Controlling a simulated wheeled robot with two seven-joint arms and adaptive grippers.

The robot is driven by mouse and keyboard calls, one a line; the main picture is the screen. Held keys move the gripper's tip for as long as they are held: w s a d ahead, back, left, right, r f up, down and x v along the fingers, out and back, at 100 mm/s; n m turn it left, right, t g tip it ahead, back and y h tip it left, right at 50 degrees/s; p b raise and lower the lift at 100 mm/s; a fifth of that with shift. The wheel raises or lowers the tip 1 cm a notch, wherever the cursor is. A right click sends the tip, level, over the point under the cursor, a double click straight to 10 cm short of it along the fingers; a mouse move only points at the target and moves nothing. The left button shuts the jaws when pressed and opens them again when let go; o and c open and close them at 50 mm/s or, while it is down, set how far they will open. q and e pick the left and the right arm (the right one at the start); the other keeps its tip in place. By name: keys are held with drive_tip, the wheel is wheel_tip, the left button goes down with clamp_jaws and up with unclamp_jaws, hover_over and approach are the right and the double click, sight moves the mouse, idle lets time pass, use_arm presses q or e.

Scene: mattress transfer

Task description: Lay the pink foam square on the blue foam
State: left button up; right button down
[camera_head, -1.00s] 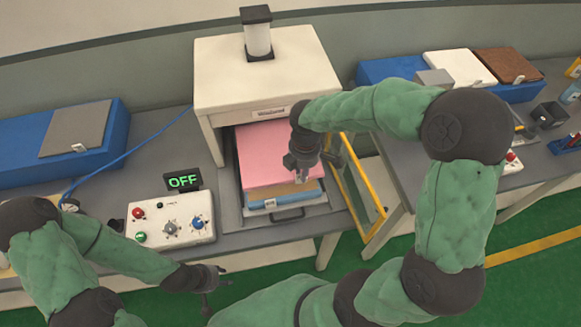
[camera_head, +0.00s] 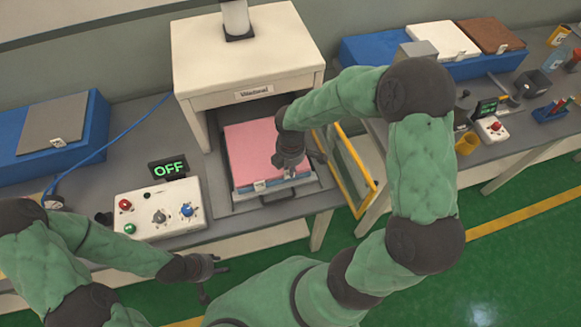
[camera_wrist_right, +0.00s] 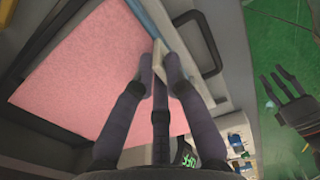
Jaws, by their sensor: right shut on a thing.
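The pink foam square (camera_head: 250,148) lies on or just over the blue foam (camera_head: 245,189), inside the tray (camera_head: 225,201) at the mouth of the white press. Only a thin strip of blue shows along the front, so any small gap between them is hard to tell. My right gripper (camera_head: 291,170) is at the front right of the pink square. In the right wrist view its fingers (camera_wrist_right: 160,72) are shut on the pink square's pale front edge or tag. My left gripper (camera_head: 213,282) is open and empty, in front of the bench, left of the tray.
The white press (camera_head: 248,60) stands over the back of the tray. A yellow guard frame (camera_head: 356,165) stands at its right. A control box (camera_head: 158,212) and an OFF display (camera_head: 168,167) are at its left. Blue blocks with squares on top sit at far left (camera_head: 90,140) and back right (camera_head: 365,55).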

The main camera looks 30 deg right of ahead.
drive_tip(key=shift+f, duration=0.15)
drive_tip(key=c, duration=1.3)
unclamp_jaws()
drive_tip(key=shift+w+r, duration=0.1)
drive_tip(key=shift+r, duration=0.3)
wheel_tip(320, 180, up, 12)
drive_tip(key=shift+f+p, duration=0.25)
drive_tip(key=shift+p, duration=0.9)
